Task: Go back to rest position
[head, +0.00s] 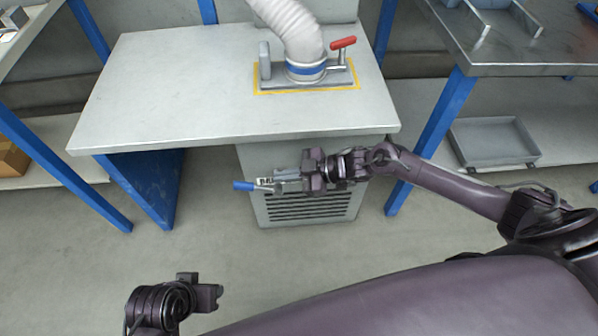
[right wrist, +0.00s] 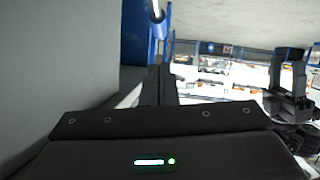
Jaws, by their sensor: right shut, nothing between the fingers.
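My right gripper (head: 268,184) reaches left in front of the table's front edge, over the grey vented box below. It is shut and empty. A blue-handled lever (head: 243,186) shows just left of its fingertips; I cannot tell whether they touch. In the right wrist view the shut fingers (right wrist: 160,84) point away from the camera, and the blue-tipped rod (right wrist: 156,12) is beyond them near the top. My left gripper (head: 205,297) is low at the left in the head view, clear of the furniture; its jaw opening does not show clearly.
A light table (head: 180,80) carries a hose (head: 290,28) on a clamp with a red-handled lever (head: 343,43). The vented box (head: 305,208) stands below. A right workbench (head: 520,58) has a tray (head: 493,141) on its lower shelf. The floor (head: 70,250) in front is clear.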

